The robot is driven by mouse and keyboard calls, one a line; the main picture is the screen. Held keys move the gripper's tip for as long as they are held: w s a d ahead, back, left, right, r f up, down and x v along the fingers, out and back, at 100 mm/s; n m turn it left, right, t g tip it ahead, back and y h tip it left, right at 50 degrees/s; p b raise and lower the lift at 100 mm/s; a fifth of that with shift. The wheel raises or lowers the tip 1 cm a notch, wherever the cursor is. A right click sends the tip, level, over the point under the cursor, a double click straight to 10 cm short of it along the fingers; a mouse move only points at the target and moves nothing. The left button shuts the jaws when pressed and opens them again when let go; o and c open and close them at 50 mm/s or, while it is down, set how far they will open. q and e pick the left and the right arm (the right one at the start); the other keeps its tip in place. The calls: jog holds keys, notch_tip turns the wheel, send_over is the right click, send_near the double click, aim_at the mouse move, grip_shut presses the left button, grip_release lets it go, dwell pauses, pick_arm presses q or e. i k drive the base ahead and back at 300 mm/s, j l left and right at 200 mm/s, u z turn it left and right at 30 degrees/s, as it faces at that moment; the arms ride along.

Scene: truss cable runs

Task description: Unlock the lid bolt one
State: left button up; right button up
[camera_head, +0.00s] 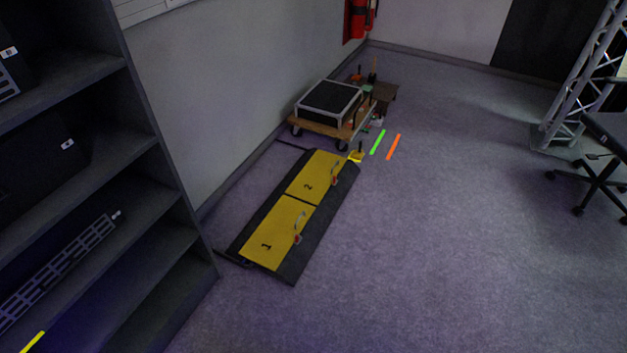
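A long dark floor ramp box (313,243) lies along the wall, with two yellow lids on top. The yellow lid marked 1 (270,244) is at the near end and looks closed. A small bolt (297,239) with a red-orange part and a pale handle sits at its right edge; its exact position is too small to tell. The yellow lid marked 2 (310,174) lies beyond it, with a similar bolt (335,178) at its right edge. Neither of my grippers is in view.
A dark shelf rack (165,170) stands at the left. A wooden dolly (320,127) with a black case is beyond the lids. Green tape (377,142) and orange tape (394,147) mark the floor. A truss (580,85) and a chair (590,175) stand right. The carpet right of the lids is clear.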

aim_at(268, 246)
jog(key=i+l+u, duration=0.1)
jog(key=i+l, duration=0.25)
jog(key=i, duration=0.3)
jog(key=i+l+u, duration=0.1)
jog(key=i+l, duration=0.35)
jog(key=i, duration=0.15)
jog(key=i+l, duration=0.45)
jog(key=i, duration=0.15)
jog(key=i+j+u, duration=0.05)
